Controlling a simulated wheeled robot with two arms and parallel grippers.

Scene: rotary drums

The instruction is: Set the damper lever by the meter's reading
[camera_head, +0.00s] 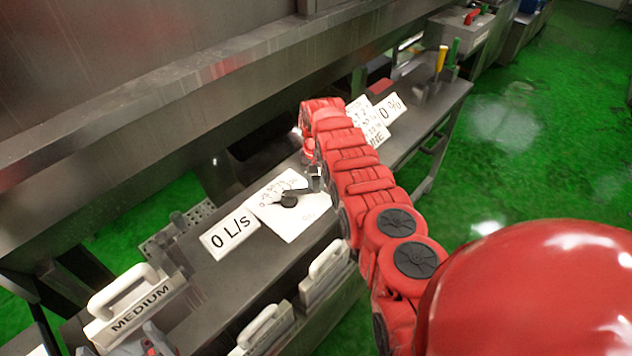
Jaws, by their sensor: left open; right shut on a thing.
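A white plate (305,222) with a printed scale lies on the grey bench. A dark lever (288,200) with a round hub sits on it, its arm pointing right. My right gripper (314,184) is shut on the lever's outer end, partly hidden by my red arm. Another sign (391,108) reading "0 %" stands further back, beside white printed cards (371,125) that my arm partly covers. My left gripper (150,340) seems to be at the bottom left, open and cut off by the picture edge.
A white-handled block (138,305) labelled "MEDIUM" stands at the lower left. More white-handled blocks (264,329) line the bench's front. A large steel machine wall (150,110) rises behind. Yellow (441,60) and green (453,52) handles stand at the bench's far end.

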